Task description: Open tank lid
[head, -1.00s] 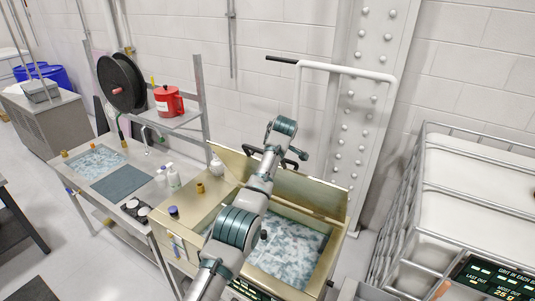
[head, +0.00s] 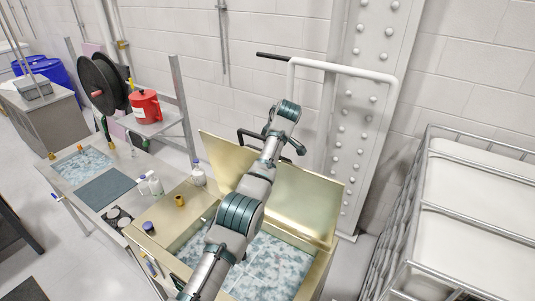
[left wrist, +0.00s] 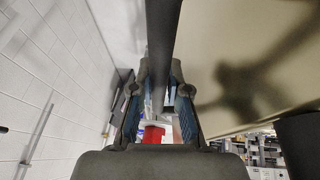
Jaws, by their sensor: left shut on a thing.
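The tank (head: 322,272) is a brass-coloured box with mottled blue-white contents, partly hidden by my left arm. Its lid (head: 312,205) stands raised at the back edge, roughly upright. My left arm crosses in front of the opening and lid. In the left wrist view my left gripper (left wrist: 158,78) is shut on a dark bar, the lid handle (left wrist: 163,32), which runs between its fingers. The pale lid surface (left wrist: 235,50) fills the right of that view, with a shadow on it. The fingers are hard to make out in the head view. My right gripper is not in view.
A bench with a sink (head: 82,162) and bottles (head: 154,183) adjoins the tank on the left. A red can (head: 145,106) stands on a shelf above. Behind the lid are a white pipe (head: 345,70) and riveted column. A caged white container (head: 475,190) stands right.

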